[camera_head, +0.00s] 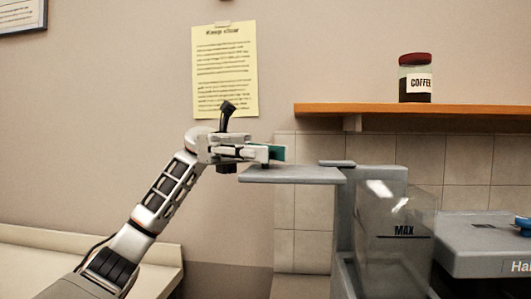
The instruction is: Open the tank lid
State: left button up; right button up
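The clear tank (405,240) with a "MAX" line stands at the right of the picture, beside a grey upright body. A thin grey flat plate, which looks like the lid (295,176), lies level and reaches out to the left from a hinge-like block (337,163) near the tank's top. My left gripper (274,154) points right, just above this plate, with a teal pad showing at its fingertips. Its fingers look apart, with nothing seen between them. I cannot tell whether it touches the plate. My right gripper is not in view.
An orange shelf (440,111) with a coffee jar (415,79) is above the tank. A yellow notice (225,72) hangs on the wall behind my arm. A grey appliance (485,248) stands at the right edge. A pale surface (165,262) lies at lower left.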

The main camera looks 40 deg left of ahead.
pick_arm(q)
jog(key=shift+o, duration=0.9)
jog(key=shift+a, duration=0.1)
jog(key=shift+w+a, duration=0.15)
jog(key=shift+a, duration=0.15)
jog(key=v, duration=1.1)
jog(key=shift+a, duration=0.1)
